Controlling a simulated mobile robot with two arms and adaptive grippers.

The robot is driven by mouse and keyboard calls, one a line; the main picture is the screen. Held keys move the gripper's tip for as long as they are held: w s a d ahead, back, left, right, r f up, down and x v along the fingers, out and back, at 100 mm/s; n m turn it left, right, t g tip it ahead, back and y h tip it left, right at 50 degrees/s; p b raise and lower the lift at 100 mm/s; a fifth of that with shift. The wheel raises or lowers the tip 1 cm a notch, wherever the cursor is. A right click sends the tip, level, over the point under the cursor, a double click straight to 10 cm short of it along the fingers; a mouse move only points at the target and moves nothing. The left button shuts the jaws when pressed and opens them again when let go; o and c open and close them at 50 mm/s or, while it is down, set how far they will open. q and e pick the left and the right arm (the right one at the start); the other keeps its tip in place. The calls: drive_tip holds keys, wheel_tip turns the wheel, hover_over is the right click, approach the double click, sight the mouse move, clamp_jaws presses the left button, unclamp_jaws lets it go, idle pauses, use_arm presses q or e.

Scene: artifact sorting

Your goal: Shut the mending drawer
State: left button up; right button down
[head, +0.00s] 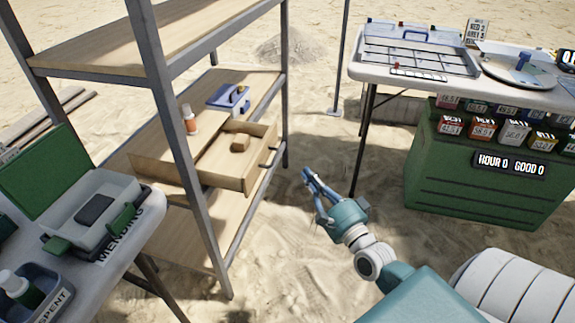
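A wooden drawer (237,171) stands pulled out of a low wooden box unit (160,152) on the middle board of the rack. I cannot read a label on it. A tan block (240,143) lies inside, and a dark handle (269,152) is on its front. My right gripper (306,176) is to the right of the drawer front, apart from the handle, over the sand in the picture. Its fingers look close together at the tips, but I cannot tell whether they are shut. No held object shows. My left gripper is out of view.
A metal-framed rack (168,68) surrounds the drawer; an upright stands before it. A bottle (190,121) and a blue-white item (230,97) sit near it. At left is a table with a green-lidded case (95,212) and "MENDING" lettering. A white table (540,97) stands at right.

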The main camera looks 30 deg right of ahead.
sight(237, 160)
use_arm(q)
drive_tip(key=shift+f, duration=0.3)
use_arm(e)
drive_tip(key=w+a+r, duration=0.1)
drive_tip(key=w+a, duration=0.1)
drive_tip(key=w, duration=0.5)
drive_tip(key=shift+a, duration=0.15)
drive_tip(key=shift+w+a+r, duration=0.1)
drive_tip(key=shift+w+a, duration=0.2)
drive_tip(key=w+a, duration=0.5)
drive_tip(key=w, duration=0.1)
drive_tip(key=w+a, duration=0.3)
drive_tip(key=w, duration=0.1)
drive_tip(key=shift+a+p, duration=0.3)
drive_tip(key=shift+a, duration=0.05)
drive_tip(key=shift+w+a, duration=0.35)
drive_tip(key=shift+w, duration=0.1)
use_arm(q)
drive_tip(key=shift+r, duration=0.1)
